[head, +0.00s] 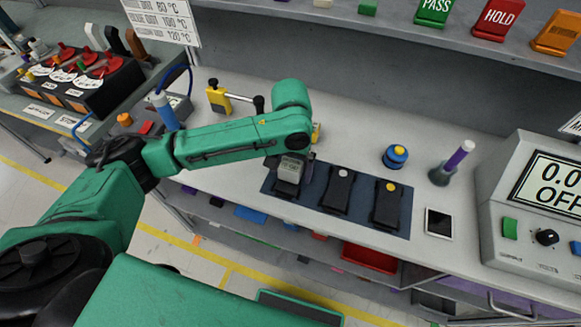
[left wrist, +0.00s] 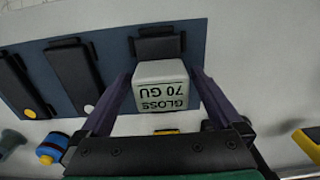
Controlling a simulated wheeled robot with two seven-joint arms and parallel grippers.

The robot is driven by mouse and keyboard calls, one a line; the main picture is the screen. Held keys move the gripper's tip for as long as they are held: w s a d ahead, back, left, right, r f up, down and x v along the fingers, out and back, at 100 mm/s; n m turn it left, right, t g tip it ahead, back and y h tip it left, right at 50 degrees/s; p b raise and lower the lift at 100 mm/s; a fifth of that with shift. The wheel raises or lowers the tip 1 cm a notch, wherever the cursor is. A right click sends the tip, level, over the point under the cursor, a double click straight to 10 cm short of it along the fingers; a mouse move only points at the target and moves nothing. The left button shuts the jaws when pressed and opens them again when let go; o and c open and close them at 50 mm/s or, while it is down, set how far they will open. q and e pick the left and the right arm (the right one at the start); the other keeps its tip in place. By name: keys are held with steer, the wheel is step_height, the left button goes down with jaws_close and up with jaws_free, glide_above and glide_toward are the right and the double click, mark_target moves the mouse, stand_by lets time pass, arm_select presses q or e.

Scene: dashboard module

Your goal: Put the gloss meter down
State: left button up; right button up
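The gloss meter (left wrist: 161,85) is a small light-grey block whose face reads "GLOSS 70 GU", upside down in the left wrist view. My left gripper (left wrist: 163,72) has one finger against each side of it and appears shut on it. In the head view the gloss meter (head: 289,171) shows just under my left wrist, at the left end of the dark blue mat (head: 316,198). A black block (left wrist: 160,46) lies right beyond the meter on the mat. I cannot tell whether the meter touches the mat. My right gripper is not in view.
Two black devices, one with a white button (head: 339,187) and one with a yellow button (head: 388,203), lie on the mat to the right. A yellow tool (head: 219,98) is behind my arm.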

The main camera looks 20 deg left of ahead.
mark_target(290, 165)
arm_select(q)
steer(key=shift+w+r, duration=0.1)
steer(key=shift+r, duration=0.2)
step_height(290, 165, up, 12)
steer(key=shift+f, duration=0.15)
stand_by(0.4)
steer(key=shift+f, duration=0.1)
